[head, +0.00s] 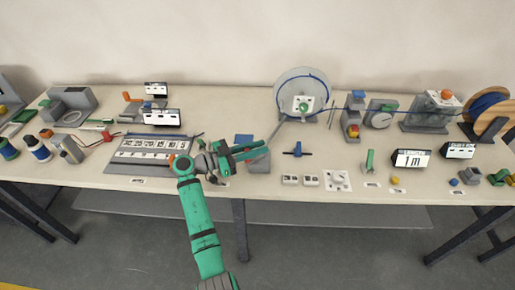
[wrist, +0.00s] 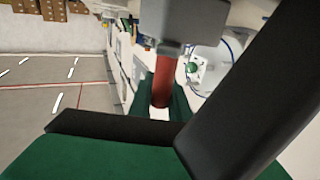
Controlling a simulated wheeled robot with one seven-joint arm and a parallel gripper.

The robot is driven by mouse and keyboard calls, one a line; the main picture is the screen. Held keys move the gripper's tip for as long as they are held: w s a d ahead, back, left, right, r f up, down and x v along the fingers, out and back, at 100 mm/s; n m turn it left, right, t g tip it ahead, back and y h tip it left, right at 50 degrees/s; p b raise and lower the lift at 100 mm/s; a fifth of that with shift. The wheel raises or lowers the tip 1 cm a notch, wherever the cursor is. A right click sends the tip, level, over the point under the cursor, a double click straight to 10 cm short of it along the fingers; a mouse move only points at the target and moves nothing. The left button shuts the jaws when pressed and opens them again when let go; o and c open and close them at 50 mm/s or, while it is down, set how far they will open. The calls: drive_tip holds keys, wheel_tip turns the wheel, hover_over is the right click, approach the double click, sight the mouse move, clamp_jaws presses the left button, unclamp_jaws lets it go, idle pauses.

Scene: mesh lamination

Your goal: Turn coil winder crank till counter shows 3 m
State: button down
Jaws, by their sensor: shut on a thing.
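The coil winder (head: 318,82) is a pale round disc with blue wire around it and a green knob at its hub, at the back middle of the table. The red crank handle (wrist: 162,84) sits between the green fingers of my gripper (wrist: 160,112) in the wrist view. A counter display (head: 411,158) at the front right reads 1 m.
A blue wire runs right from the disc past a grey gauge (head: 380,113) towards a wooden spool (head: 488,107). A numbered board (head: 150,150) lies left of my gripper. Small white blocks (head: 300,180) and a white plate (head: 337,181) lie near the front edge.

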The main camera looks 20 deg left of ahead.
drive_tip(key=c, duration=1.6)
unclamp_jaws()
drive_tip(key=shift+w+d, duration=0.1)
drive_tip(key=shift+c, duration=0.2)
drive_tip(key=v, duration=1)
drive_tip(key=shift+s+a, duration=0.25)
drive_tip(key=shift+a, duration=0.05)
